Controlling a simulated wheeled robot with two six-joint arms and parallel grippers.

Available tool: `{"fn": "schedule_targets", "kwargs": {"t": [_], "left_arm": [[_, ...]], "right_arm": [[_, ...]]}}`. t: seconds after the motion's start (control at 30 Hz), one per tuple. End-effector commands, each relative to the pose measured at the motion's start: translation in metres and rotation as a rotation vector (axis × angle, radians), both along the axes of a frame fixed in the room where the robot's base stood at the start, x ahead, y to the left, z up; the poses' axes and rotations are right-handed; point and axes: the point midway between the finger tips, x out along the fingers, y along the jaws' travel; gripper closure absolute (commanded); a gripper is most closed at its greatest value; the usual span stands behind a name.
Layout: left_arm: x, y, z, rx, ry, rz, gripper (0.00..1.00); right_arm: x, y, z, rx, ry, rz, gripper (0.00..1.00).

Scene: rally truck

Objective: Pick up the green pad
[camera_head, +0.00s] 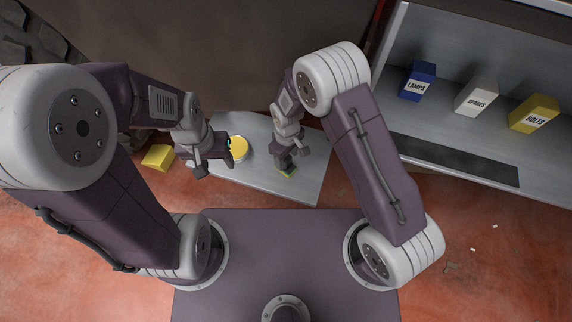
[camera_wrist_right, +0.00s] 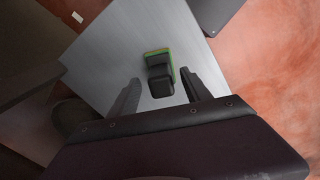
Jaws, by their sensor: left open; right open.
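The green pad (camera_wrist_right: 171,52) lies on the grey metal surface in the right wrist view, with a black block-shaped grip (camera_wrist_right: 159,82) on top of it. In the head view only a small greenish edge of the pad (camera_head: 288,173) shows under my right gripper (camera_head: 285,161). In the right wrist view my right gripper (camera_wrist_right: 159,78) is open, with one finger on each side of the black grip and visible gaps. My left gripper (camera_head: 213,165) appears open and empty over the left part of the surface.
The grey metal surface (camera_head: 300,188) also bears a round yellow thing (camera_head: 239,147) close to my left gripper. A yellow box (camera_head: 157,157) is at its left. A shelf at right (camera_head: 440,115) holds boxes labelled LAMPS (camera_head: 418,82), another white one (camera_head: 476,97) and BOLTS (camera_head: 534,114).

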Motion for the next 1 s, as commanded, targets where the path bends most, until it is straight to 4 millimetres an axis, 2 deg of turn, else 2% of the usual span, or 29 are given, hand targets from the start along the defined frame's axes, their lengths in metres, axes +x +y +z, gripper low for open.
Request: {"fn": "schedule_targets", "kwargs": {"t": [0.03,0.13,0.4,0.43,0.6,0.63,0.9,1.0], "left_arm": [[0.000,0.000,-0.002,0.000,0.000,0.000,0.48],[0.000,0.000,-0.004,0.000,0.000,0.000,0.48],[0.000,0.000,-0.004,0.000,0.000,0.000,0.48],[0.000,0.000,-0.004,0.000,0.000,0.000,0.48],[0.000,0.000,-0.004,0.000,0.000,0.000,0.48],[0.000,0.000,-0.004,0.000,0.000,0.000,0.48],[0.000,0.000,-0.004,0.000,0.000,0.000,0.48],[0.000,0.000,-0.002,0.000,0.000,0.000,0.48]], "right_arm": [[-0.001,0.002,-0.011,-0.002,0.003,0.001,0.44],[0.000,0.002,-0.026,-0.002,0.003,-0.001,0.44],[0.001,0.002,-0.031,0.000,-0.001,0.000,0.44],[0.001,0.002,-0.031,0.000,-0.001,0.000,0.46],[0.001,0.002,-0.031,0.000,0.000,0.000,0.94],[0.000,0.002,-0.031,0.000,0.000,0.000,1.00],[0.001,0.002,-0.030,0.000,0.000,0.000,1.00],[0.001,0.003,-0.020,0.001,-0.002,0.000,1.00]]}}
